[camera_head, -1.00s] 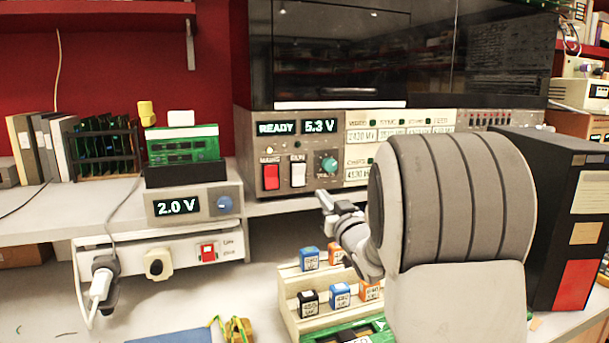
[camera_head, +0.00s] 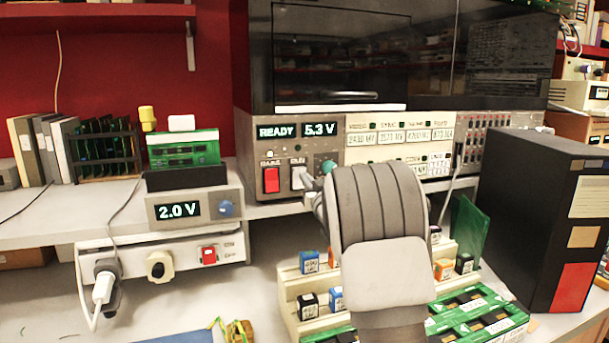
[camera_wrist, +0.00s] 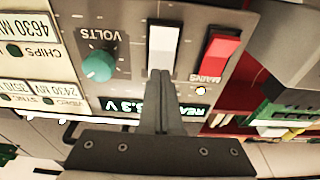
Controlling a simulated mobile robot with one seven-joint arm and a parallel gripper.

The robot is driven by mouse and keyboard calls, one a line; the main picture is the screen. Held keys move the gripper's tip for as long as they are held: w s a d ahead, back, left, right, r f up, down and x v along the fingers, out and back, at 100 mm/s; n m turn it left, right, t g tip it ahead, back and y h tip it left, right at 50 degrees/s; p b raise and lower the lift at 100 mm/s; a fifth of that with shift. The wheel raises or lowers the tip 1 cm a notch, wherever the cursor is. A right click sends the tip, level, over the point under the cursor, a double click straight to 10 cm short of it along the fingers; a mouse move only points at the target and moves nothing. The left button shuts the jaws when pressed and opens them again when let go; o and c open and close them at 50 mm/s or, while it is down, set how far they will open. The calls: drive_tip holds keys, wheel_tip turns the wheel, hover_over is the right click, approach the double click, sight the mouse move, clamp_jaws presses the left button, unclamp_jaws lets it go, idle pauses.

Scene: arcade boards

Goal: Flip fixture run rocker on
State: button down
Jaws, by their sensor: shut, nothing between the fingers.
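The white run rocker (camera_head: 297,174) is on the grey fixture panel (camera_head: 262,151), right of the red mains rocker (camera_head: 271,180). In the wrist view, which is upside down, the white rocker (camera_wrist: 163,42) stands just beyond the fingertips of my gripper (camera_wrist: 162,78). My gripper is shut and empty, its tips at the rocker's near end; I cannot tell whether they touch. The red mains rocker (camera_wrist: 218,52) is beside it. In the head view my arm hides most of the gripper. The fixture display (camera_head: 280,130) reads READY and 5.3 V.
A teal volts knob (camera_wrist: 98,66) sits close beside the white rocker. A lower supply (camera_head: 178,208) reads 2.0 V. Below my arm are a rack of small blocks (camera_head: 290,290) and green boards (camera_head: 480,315). A black box (camera_head: 535,220) stands at the right.

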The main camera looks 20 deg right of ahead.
drive_tip(key=shift+w+r, duration=0.15)
drive_tip(key=shift+w, duration=0.75)
drive_tip(key=shift+w+r+g+p, duration=0.3)
drive_tip(key=shift+r+p, duration=0.15)
drive_tip(key=shift+p, duration=0.7)
drive_tip(key=shift+f, duration=0.35)
